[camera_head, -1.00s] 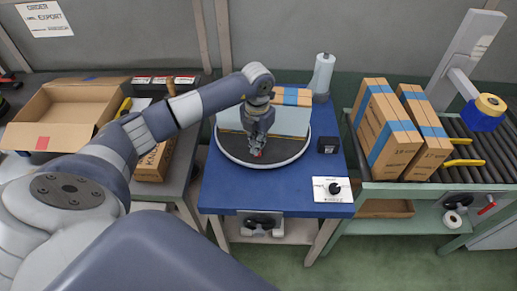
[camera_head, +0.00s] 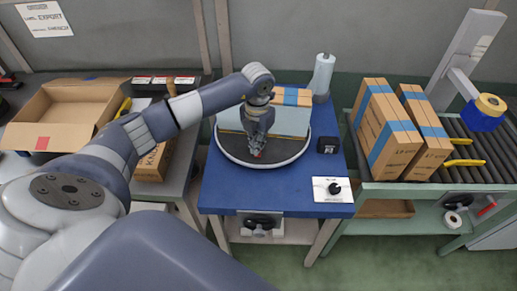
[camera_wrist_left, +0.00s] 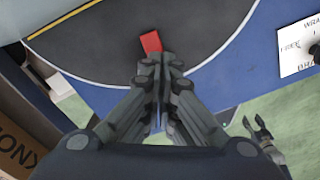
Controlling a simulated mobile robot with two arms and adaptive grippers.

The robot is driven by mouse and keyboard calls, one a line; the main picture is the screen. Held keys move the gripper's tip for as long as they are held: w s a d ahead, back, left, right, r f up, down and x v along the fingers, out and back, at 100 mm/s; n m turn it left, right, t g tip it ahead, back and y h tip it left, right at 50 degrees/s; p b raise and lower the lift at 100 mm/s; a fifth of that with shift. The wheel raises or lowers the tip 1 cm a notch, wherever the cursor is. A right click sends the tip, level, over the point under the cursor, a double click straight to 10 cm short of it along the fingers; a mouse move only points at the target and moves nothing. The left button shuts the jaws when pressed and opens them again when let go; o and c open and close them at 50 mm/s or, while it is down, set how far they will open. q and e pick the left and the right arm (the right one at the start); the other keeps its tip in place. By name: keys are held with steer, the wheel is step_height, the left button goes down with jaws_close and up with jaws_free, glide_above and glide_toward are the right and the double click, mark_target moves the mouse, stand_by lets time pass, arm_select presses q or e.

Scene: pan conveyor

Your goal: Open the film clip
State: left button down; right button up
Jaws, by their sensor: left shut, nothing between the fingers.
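A small red piece (camera_wrist_left: 151,42), which looks like the film clip, lies on the dark round turntable (camera_wrist_left: 105,28). In the head view the red piece (camera_head: 258,155) is a tiny spot at the turntable's front. My left gripper (camera_wrist_left: 160,62) is shut and empty, its fingertips just below the red piece in the wrist view. I cannot tell whether they touch. In the head view my left gripper (camera_head: 257,148) is over the front of the turntable. A dark two-pronged part, apparently my right gripper (camera_wrist_left: 256,127), shows low over the green floor; its opening is unclear.
A pale blue block (camera_head: 290,122) stands on the turntable behind my gripper. The blue table (camera_head: 225,195) also bears a white roll (camera_head: 322,74), a black box (camera_head: 327,145) and a white knob panel (camera_head: 320,196). Tall cartons (camera_head: 385,140) stand right; an open carton (camera_head: 60,120) is left.

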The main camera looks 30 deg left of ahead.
arm_select(q)
steer(key=shift+f+b, duration=0.6)
steer(key=shift+f, duration=0.25)
steer(key=shift+s+f+b, duration=0.1)
steer(key=shift+f+b, duration=0.2)
steer(key=shift+f, duration=0.1)
stand_by(0.4)
steer(key=shift+r, duration=0.2)
steer(key=shift+r+p, duration=0.6)
steer(key=shift+p, duration=0.05)
steer(key=shift+r+p, duration=1.8)
steer(key=shift+r, duration=1)
steer(key=shift+d+f, duration=0.1)
